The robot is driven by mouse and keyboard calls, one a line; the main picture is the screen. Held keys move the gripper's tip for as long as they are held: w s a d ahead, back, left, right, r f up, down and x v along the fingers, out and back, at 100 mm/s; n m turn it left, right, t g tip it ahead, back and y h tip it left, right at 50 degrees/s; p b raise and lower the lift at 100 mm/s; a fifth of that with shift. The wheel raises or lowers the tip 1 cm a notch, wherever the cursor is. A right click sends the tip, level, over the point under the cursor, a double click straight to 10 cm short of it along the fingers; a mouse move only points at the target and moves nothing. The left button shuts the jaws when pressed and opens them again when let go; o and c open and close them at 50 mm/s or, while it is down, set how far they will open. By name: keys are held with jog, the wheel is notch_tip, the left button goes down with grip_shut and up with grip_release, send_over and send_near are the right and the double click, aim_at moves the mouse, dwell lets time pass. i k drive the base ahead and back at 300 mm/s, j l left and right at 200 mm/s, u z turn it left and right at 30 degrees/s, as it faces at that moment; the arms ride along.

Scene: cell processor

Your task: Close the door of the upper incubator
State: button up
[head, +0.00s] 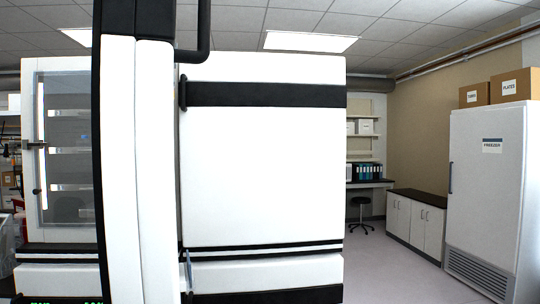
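The upper incubator's front shows at the left with a framed inner glass door (68,150). Bright shelf lines show through the glass, and a dark latch sits at its left edge. The outer door (155,170) stands open, seen nearly edge-on as a tall white slab close in front of me. A black bar handle (204,25) stands out from its right side, cut off by the top edge. The white side wall of the incubator (262,170), with a black band, stands to its right. My gripper is not in view.
The lower incubator (265,272) sits beneath, partly cut off. A white freezer (487,195) with cardboard boxes (513,85) on top stands at the right. Low cabinets (415,222) and a stool (360,212) are behind. Floor (400,275) is clear between incubator and freezer.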

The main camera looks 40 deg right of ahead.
aim_at(133, 89)
jog(key=k+l, duration=0.15)
jog(key=l, duration=0.15)
jog(key=k+l, duration=0.1)
jog(key=l, duration=0.2)
jog(key=i+l+u, duration=0.1)
jog(key=l, duration=0.3)
jog(key=i+l+u, duration=0.15)
jog(key=i+l, duration=0.15)
jog(key=l, duration=0.1)
